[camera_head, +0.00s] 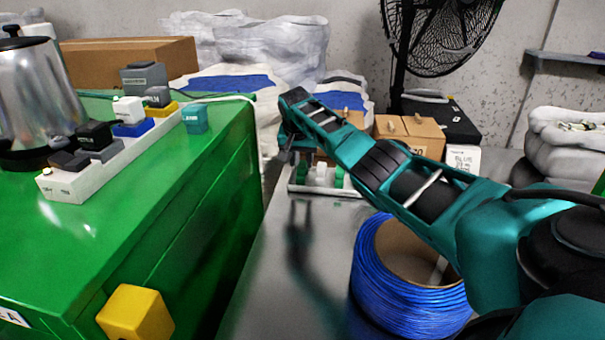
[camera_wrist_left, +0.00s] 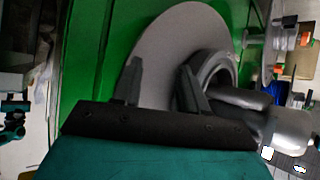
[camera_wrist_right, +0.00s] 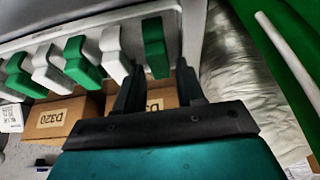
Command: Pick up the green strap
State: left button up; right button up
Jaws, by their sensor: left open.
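A white rack holds a row of alternating green and white straps, seen close in the right wrist view. The green strap (camera_wrist_right: 155,48) at the right end of the row stands between the fingertips of my right gripper (camera_wrist_right: 159,72). The fingers are apart, with a gap on the strap's right side; contact on the left is unclear. In the head view the rack (camera_head: 312,190) is on the grey table, and my right arm's end hides part of it. My left gripper (camera_wrist_left: 160,72) is open and empty, outside the head view.
A spool of blue cable (camera_head: 408,300) stands on the grey table under my right arm. Cardboard boxes (camera_head: 410,135) stand behind the rack. A green cabinet (camera_head: 190,220) is at left, bearing a kettle (camera_head: 35,90) and a white block tray (camera_head: 80,188). A grey disc (camera_wrist_left: 155,45) faces my left gripper.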

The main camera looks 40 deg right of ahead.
aim_at(302, 165)
jog(key=b+x, duration=0.2)
jog(key=x, duration=0.1)
jog(key=shift+w+d+f, duration=0.1)
jog(key=shift+d+f, duration=0.1)
jog(key=c, duration=0.7)
